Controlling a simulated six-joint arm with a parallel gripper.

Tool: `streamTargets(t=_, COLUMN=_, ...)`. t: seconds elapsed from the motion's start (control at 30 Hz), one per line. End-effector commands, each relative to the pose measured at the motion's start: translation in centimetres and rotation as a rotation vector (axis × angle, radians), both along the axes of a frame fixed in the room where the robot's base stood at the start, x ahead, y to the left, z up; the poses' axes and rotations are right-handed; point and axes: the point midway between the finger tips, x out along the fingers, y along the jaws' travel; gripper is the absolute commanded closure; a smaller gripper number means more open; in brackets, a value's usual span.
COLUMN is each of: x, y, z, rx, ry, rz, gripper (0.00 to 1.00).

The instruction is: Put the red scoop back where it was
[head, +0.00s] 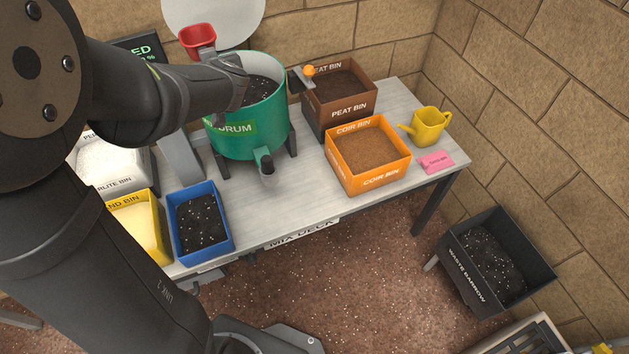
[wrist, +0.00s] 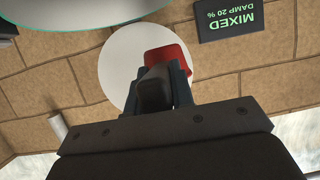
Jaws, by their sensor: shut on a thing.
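The red scoop (head: 198,37) is up in the air above the back left rim of the green drum, in front of a pale round disc. My gripper (head: 229,64) is shut on it, at the scoop's dark handle. In the wrist view the red scoop (wrist: 180,58) shows just beyond my gripper (wrist: 165,88), with the dark handle between the fingers. Part of the scoop is hidden there by the handle and fingers. I cannot tell whether the scoop holds anything.
The green drum (head: 245,142) holds dark speckled mix. A brown peat bin (head: 345,113), an orange coir bin (head: 374,183), a blue tray (head: 203,253) and a yellow watering can (head: 430,125) stand on the table. The pale disc (wrist: 118,60) and a dark sign (wrist: 228,20) are behind the scoop.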

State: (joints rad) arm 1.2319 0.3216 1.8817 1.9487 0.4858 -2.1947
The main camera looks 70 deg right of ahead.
Motion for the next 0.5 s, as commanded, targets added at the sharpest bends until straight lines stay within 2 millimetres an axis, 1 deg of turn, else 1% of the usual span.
streamTargets(t=0.03, x=-2.9, y=-1.3, z=0.2, rx=-0.002, ry=-0.001, rz=-0.071, gripper=1.00)
streamTargets(t=0.17, x=-9.6, y=-3.7, z=0.5, rx=-0.002, ry=-0.001, rz=-0.241, gripper=1.00)
streamTargets(t=0.2, x=-11.7, y=-4.2, z=0.6, rx=-0.002, ry=-0.001, rz=-0.294, gripper=1.00)
streamTargets(t=0.27, x=-14.9, y=-4.9, z=0.8, rx=-0.001, ry=-0.002, rz=-0.373, gripper=1.00)
streamTargets(t=0.3, x=-17.0, y=-5.3, z=0.9, rx=-0.002, ry=-0.001, rz=-0.423, gripper=1.00)
streamTargets(t=0.37, x=-19.9, y=-5.7, z=1.1, rx=-0.003, ry=-0.002, rz=-0.495, gripper=1.00)
streamTargets(t=0.4, x=-21.8, y=-5.8, z=1.1, rx=-0.002, ry=-0.001, rz=-0.539, gripper=1.00)
streamTargets(t=0.5, x=-25.8, y=-6.0, z=0.9, rx=0.001, ry=-0.001, rz=-0.630, gripper=1.00)
